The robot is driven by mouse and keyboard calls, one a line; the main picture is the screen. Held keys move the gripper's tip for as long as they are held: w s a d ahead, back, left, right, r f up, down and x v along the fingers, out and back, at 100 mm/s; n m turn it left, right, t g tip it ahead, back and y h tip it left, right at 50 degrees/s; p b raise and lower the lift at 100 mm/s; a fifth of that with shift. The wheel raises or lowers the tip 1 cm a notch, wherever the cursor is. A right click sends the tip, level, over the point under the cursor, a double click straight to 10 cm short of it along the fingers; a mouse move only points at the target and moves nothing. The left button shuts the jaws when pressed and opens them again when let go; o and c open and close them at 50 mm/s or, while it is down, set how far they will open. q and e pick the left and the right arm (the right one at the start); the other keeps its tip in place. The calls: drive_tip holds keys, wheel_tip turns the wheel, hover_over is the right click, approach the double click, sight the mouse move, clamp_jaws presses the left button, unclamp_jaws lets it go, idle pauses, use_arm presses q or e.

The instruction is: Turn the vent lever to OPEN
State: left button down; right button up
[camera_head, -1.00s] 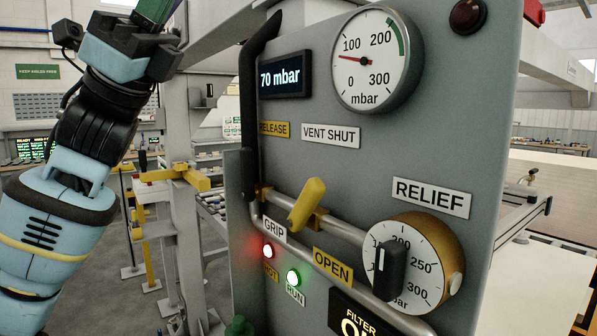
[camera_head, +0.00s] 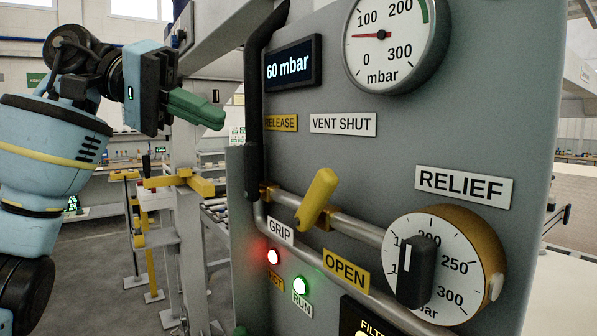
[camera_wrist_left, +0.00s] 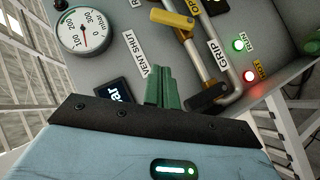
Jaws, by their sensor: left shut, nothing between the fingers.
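The vent lever (camera_head: 318,198) is a yellow handle at a brass fitting on the grey pipe, tilted with its upper end to the right. It lies between the white VENT SHUT label (camera_head: 343,124) and the yellow OPEN label (camera_head: 346,270). It also shows at the top of the left wrist view (camera_wrist_left: 172,18). My left gripper (camera_head: 205,112) has green fingers that are shut and empty. It is left of the panel, higher than the lever and apart from it. The wrist view shows the fingers (camera_wrist_left: 163,90) pointing toward the panel. My right gripper is not in view.
A black handle (camera_head: 253,110) runs up the panel's left edge. The display (camera_head: 292,66) reads 60 mbar beside a round gauge (camera_head: 391,42). The RELIEF dial (camera_head: 450,262) sits right of the lever. A red GRIP-side lamp (camera_head: 274,256) and green lamp (camera_head: 301,285) are lit below.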

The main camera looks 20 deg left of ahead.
sight(314, 202)
use_arm(q)
drive_tip(key=s+f+x, duration=0.1)
drive_tip(key=s+x, duration=0.1)
drive_tip(key=x, duration=1.1)
drive_tip(key=shift+s+p, duration=0.35)
drive_tip(key=shift+p, duration=0.05)
